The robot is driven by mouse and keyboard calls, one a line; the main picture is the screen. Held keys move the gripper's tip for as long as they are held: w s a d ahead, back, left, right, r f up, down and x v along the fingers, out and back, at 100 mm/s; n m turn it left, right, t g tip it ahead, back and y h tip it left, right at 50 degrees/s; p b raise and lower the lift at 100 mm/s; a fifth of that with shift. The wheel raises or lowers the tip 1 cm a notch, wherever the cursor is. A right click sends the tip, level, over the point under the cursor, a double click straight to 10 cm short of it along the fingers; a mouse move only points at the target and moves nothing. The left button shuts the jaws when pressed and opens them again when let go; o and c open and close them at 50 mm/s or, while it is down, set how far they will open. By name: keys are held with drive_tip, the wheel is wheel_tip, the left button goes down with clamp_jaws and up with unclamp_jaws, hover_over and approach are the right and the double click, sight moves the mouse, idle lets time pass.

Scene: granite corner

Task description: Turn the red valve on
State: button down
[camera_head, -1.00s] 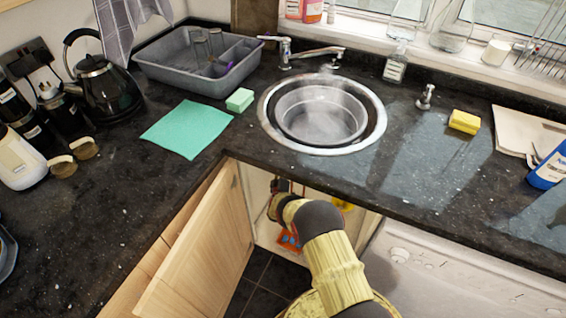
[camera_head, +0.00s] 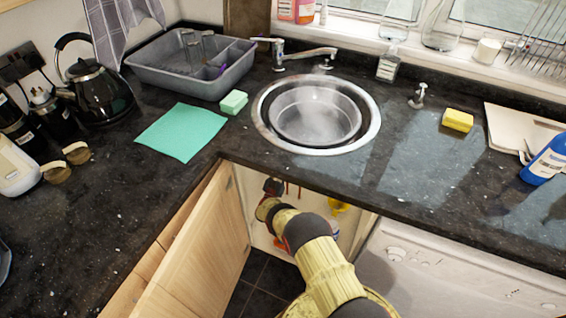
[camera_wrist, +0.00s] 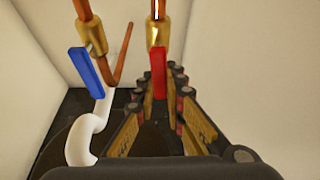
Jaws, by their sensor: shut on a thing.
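The red valve handle (camera_wrist: 159,74) hangs down from a brass fitting (camera_wrist: 157,33) on a copper pipe in the wrist view. My gripper (camera_wrist: 161,90) has its two yellow-and-black fingers on either side of the handle's lower part, shut on it. The handle points straight down in that picture, roughly in line with the pipe. In the camera_head view my arm reaches into the open cupboard under the sink. The red handle cannot be made out there, and my fingertips are hidden.
A blue valve handle (camera_wrist: 86,74) hangs tilted on the left pipe, close to my left finger. A white curved pipe (camera_wrist: 95,130) stands below it. The cupboard door (camera_head: 195,255) is open on the left. The worktop edge and sink (camera_head: 316,112) are above my arm.

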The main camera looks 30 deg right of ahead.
drive_tip(key=shift+s+d+f+m+g, duration=0.1)
drive_tip(key=shift+s+f+m+g, duration=0.15)
drive_tip(key=shift+m, duration=0.45)
drive_tip(key=c, duration=1.8)
unclamp_jaws()
drive_tip(key=shift+w+r, duration=0.1)
drive_tip(key=shift+r, duration=0.1)
drive_tip(key=shift+c, duration=0.2)
